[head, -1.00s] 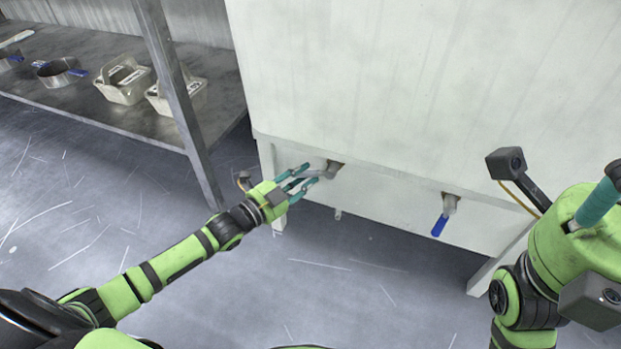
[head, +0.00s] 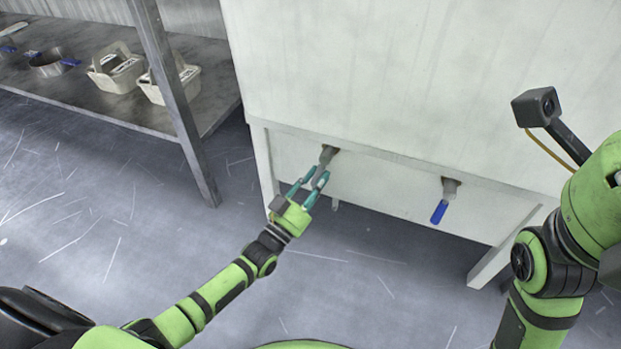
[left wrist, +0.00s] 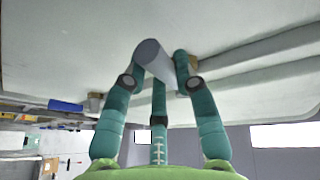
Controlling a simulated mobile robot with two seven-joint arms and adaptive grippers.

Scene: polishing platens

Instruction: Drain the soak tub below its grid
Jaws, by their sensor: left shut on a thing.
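The white soak tub (head: 430,80) fills the upper middle and right of the head view. Two drain valves stick out low on its front. The left valve (head: 328,153) has a grey handle that points down and slightly left. My left gripper (head: 309,183) is shut on this grey handle, which also shows between the teal fingers in the left wrist view (left wrist: 153,62). The right valve (head: 450,186) has a blue handle (head: 439,212) hanging down, apart from my gripper. The tub's grid and inside are hidden. My right arm is at the right edge; its gripper is out of frame.
A metal shelf (head: 100,98) stands at the left, its post (head: 180,110) near the tub. It carries beige caddies (head: 115,72) and a round pan (head: 48,64) with a blue handle. The floor (head: 110,220) in front is clear.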

